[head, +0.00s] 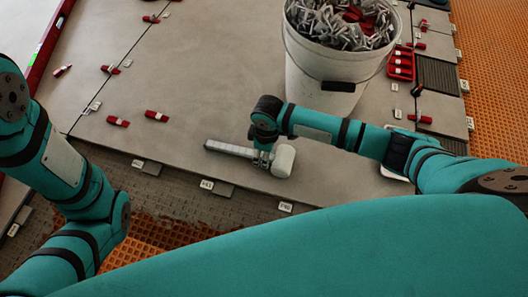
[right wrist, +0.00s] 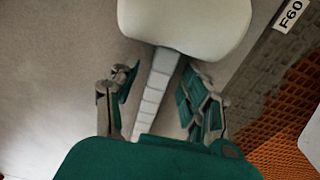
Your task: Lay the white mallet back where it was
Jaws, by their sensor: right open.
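The white mallet (head: 284,161) appears to lie on the large grey tile near its front edge, its pale ribbed handle (head: 228,149) pointing left and its head to the right. My right gripper (head: 262,157) is over the handle close to the head. In the right wrist view the mallet's white head (right wrist: 185,22) is at the top and the handle runs down between the two spread fingers of my right gripper (right wrist: 160,88), with gaps on both sides. My left arm shows at the left of the head view, but its gripper does not.
A white bucket (head: 325,80) full of grey clips and red wedges stands behind my right arm. Red wedges (head: 117,121) and clips lie along the tile joints. A red tray (head: 401,63) is right of the bucket. Labelled clips (head: 206,185) line the tile's front edge.

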